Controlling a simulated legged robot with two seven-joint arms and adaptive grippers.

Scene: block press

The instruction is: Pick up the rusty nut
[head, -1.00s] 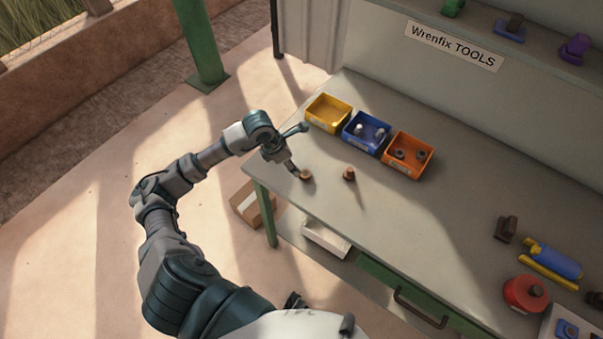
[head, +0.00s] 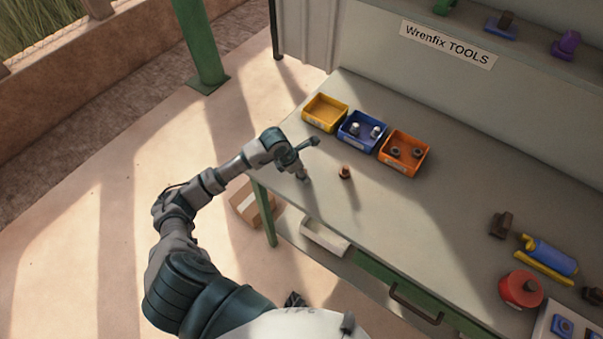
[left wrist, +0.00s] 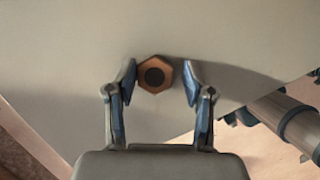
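The rusty nut (left wrist: 155,74), hexagonal and orange-brown with a dark hole, lies on the grey tabletop between the fingertips of my left gripper (left wrist: 160,76) in the left wrist view. The left fingertip is very close to it; contact cannot be told. A gap shows between the nut and the right fingertip. The gripper is open. My right gripper is not in view.
Behind are a yellow bin (head: 323,125), a blue bin (head: 350,141) and an orange bin (head: 392,166) with small parts. The middle of the bench (head: 440,220) is clear.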

